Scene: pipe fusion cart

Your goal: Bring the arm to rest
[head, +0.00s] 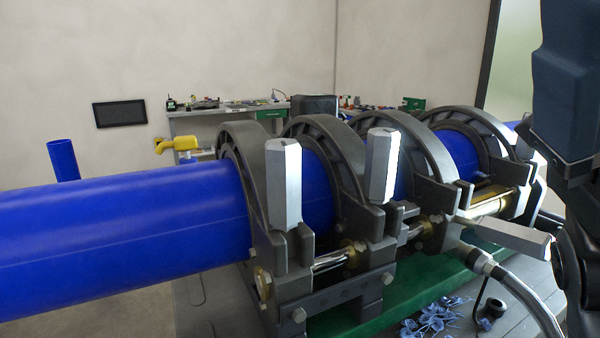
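My arm (566,80) shows at the right edge of the head view, dark blue-grey at the top with black links below. It stands in front of the right end of the pipe clamp machine. My gripper is not in the picture, so its fingers and anything in them are hidden. The grey clamp machine (268,240) has several ring clamps around a thick blue pipe (110,235). Two silver clamp handles, the left one (284,185) and the middle one (382,165), stand upright. Another silver handle (506,236) lies nearly level at the right, close to my arm.
The machine sits on a green base (350,318) on the cart. Blue shavings (432,320) lie at its front, beside a hose (525,297). Behind are a workbench (225,122), a yellow tool (178,143) and a short upright blue pipe (63,160).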

